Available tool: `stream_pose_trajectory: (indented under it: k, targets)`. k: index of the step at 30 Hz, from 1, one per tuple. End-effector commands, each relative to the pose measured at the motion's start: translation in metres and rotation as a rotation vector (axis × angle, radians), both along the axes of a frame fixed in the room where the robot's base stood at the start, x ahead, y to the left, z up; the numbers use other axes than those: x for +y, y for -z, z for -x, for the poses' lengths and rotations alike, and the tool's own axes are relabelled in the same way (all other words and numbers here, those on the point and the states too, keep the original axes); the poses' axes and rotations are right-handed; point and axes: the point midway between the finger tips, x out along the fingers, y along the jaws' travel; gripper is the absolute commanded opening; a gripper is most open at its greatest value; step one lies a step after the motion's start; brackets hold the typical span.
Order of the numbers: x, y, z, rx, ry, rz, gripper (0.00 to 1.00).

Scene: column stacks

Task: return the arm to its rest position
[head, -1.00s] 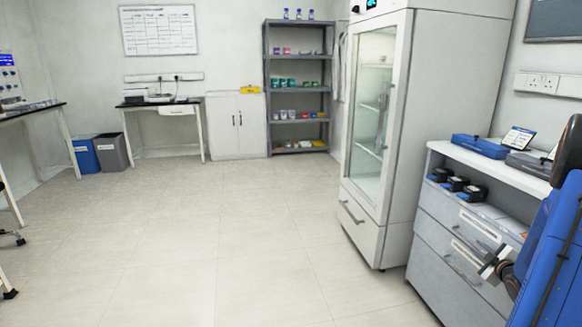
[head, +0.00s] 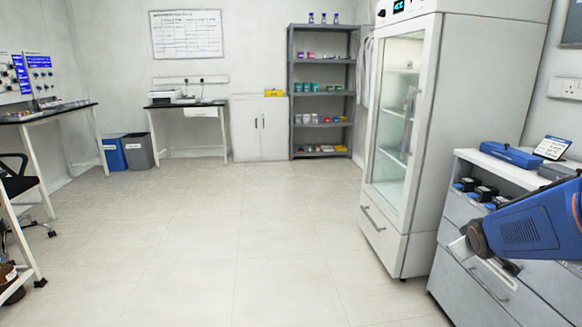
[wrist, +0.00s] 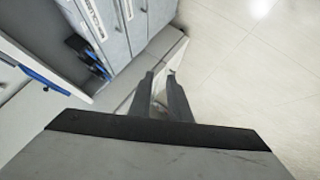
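My arm, in blue casing, reaches in from the right edge of the head view, in front of the drawer cabinet (head: 462,284). My gripper (wrist: 161,76) shows in the wrist view with its two dark fingers apart and a gap between them. The wrist view looks down past the cabinet's drawers to the tiled floor (wrist: 255,85).
A tall glass-door fridge (head: 395,150) stands left of the cabinet. The cabinet top holds a blue case (head: 510,155) and a small tilted display (head: 551,148). Dark blocks (head: 485,192) sit on a lower ledge. A shelf rack (head: 322,100) stands at the back. The middle floor is clear.

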Motion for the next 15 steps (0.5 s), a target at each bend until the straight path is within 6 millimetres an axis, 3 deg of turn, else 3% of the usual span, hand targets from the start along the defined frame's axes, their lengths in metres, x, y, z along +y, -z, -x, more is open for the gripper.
stream_pose_trajectory:
  k: [3,8,15]
  targets:
    - [0.037,-0.01,0.025,0.026,0.025,-0.063,0.17]
    - [0.082,-0.016,0.064,0.069,0.062,-0.159,0.17]
    - [0.148,-0.018,0.132,0.151,0.101,-0.306,0.17]
